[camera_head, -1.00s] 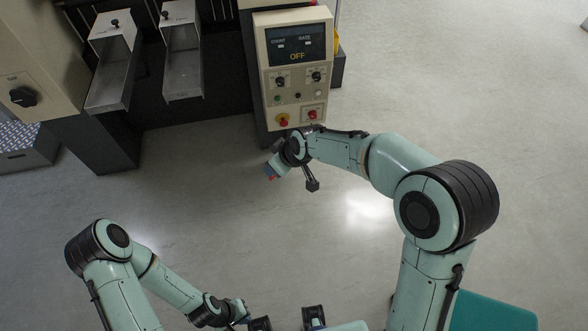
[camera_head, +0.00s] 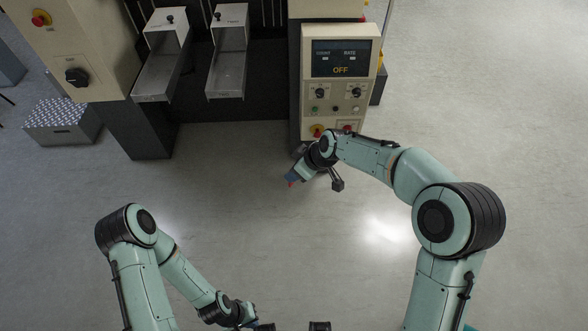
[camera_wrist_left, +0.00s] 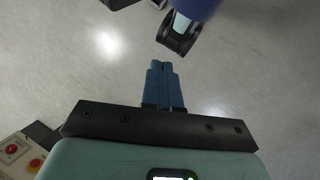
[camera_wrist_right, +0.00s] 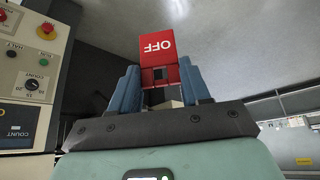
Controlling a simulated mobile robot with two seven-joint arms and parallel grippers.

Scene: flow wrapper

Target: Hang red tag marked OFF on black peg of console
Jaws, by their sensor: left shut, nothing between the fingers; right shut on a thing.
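The red tag (camera_wrist_right: 158,47) marked OFF shows upside down in the right wrist view. My right gripper (camera_wrist_right: 160,85) is shut on it. In the head view only a small red bit of the tag (camera_head: 291,184) shows at the right gripper (camera_head: 297,176), below and left of the console. The console (camera_head: 364,88) is a beige panel with a dark display reading OFF. A small dark spot (camera_head: 335,108) between its buttons may be the black peg; it is too small to be sure. My left gripper (camera_wrist_left: 163,72) is shut and empty, low in the head view (camera_head: 262,326).
Two metal chutes (camera_head: 229,70) stand left of the console. The floor (camera_head: 230,185) between my arms and the machine is clear.

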